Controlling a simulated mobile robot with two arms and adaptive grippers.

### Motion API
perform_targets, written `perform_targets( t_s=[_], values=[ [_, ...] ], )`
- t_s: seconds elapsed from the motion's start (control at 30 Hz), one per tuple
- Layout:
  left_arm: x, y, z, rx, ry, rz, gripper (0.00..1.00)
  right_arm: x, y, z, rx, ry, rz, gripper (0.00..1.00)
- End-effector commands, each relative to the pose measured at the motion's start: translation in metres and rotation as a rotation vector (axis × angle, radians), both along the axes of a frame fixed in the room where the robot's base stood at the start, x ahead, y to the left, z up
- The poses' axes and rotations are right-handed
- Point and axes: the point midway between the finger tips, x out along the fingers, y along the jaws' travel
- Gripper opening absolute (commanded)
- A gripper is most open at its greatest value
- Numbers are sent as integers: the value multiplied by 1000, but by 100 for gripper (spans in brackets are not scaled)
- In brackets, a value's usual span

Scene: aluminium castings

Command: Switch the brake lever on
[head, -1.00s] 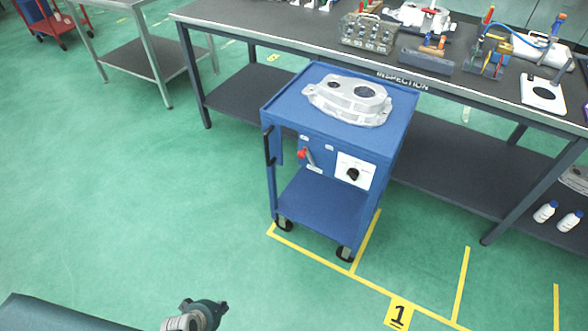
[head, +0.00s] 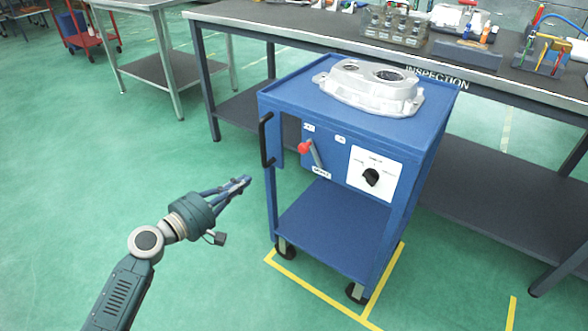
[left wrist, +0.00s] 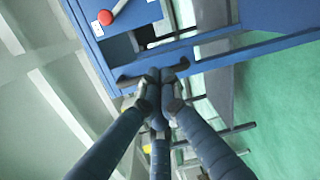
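The brake lever (head: 316,158) is a short grey lever with a red knob (head: 304,147) on the front panel of the blue cart (head: 290,98). It tilts with its knob up and to the left. Small white labels sit above and below it, too small to read surely. The red knob also shows in the left wrist view (left wrist: 105,17), near the top left. My left gripper (head: 243,183) is left of the cart, lower than the lever and apart from it. Its fingers are drawn together at the tips (left wrist: 161,80), with nothing seen between them. My right gripper is out of view.
A black handle (head: 266,140) stands out from the cart's left front edge, between my gripper and the lever. A white dial plate (head: 372,174) is right of the lever. A metal casting (head: 368,88) lies on top. The inspection bench (head: 330,30) stands behind. Floor at left is clear.

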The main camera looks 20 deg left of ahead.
Motion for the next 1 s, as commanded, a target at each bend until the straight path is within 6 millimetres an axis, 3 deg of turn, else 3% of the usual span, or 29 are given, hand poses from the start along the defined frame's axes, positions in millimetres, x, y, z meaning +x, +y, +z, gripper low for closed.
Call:
perform_targets(
  t_s=[0.3,0.67,0.87,1.0],
  values=[
    [-5,-10,34,-104,-70,-49,0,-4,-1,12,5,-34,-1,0],
    [-2,-11,35,-104,-70,-49,0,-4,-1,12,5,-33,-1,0],
    [20,-22,37,-103,-72,-49,0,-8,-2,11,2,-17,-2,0],
    [47,-35,38,-104,-72,-49,0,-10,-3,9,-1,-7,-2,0]
  ],
)
